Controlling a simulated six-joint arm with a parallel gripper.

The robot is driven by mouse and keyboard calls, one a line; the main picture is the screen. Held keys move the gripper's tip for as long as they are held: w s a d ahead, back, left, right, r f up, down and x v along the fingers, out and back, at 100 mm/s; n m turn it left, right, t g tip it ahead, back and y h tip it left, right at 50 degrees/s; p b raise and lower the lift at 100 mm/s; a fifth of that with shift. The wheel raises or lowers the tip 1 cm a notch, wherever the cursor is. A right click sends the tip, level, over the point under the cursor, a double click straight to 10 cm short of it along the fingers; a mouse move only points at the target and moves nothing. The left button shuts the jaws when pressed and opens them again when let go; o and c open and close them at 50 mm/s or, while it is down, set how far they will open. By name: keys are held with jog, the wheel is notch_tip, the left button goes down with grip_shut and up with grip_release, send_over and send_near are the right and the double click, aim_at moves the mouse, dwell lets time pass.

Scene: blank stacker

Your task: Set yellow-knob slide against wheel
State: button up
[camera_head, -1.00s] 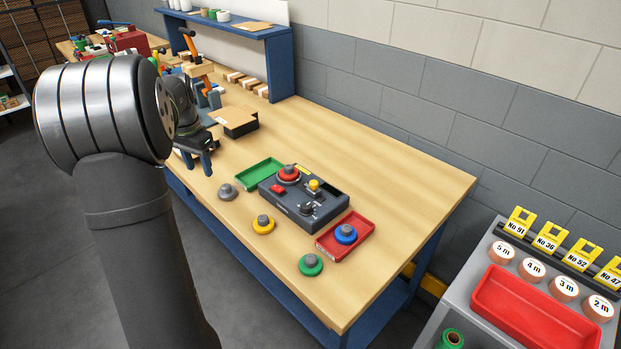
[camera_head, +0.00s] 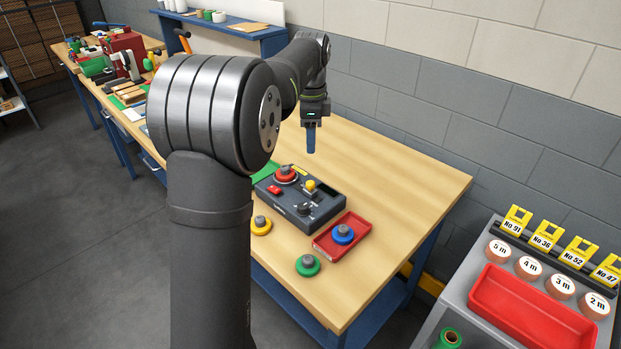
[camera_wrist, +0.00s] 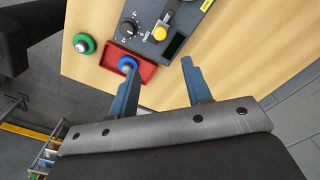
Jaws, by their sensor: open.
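A dark grey box (camera_head: 325,208) stands on the table. Its yellow-knob slide (camera_head: 310,186) sits near the middle of the top; it also shows in the wrist view (camera_wrist: 160,33). A red wheel (camera_head: 286,174) with a grey hub lies on the box's far-left end, with a visible gap to the yellow knob; it is out of the wrist view. My gripper (camera_head: 311,150) is raised above the table beyond the box. In the wrist view my gripper (camera_wrist: 159,72) is open, with nothing between its blue fingers.
The box also has a black dial (camera_head: 304,209) and a red switch (camera_head: 274,189). A red tray (camera_head: 325,247) holding a blue disc (camera_head: 342,233) is at its near right. Yellow (camera_head: 261,227) and green (camera_head: 307,266) discs lie in front. A green tray (camera_head: 264,174) is partly hidden by my arm.

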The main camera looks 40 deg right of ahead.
aim_at(310, 182)
notch_tip(310, 182, down, 13)
jog(key=shift+f, duration=0.2)
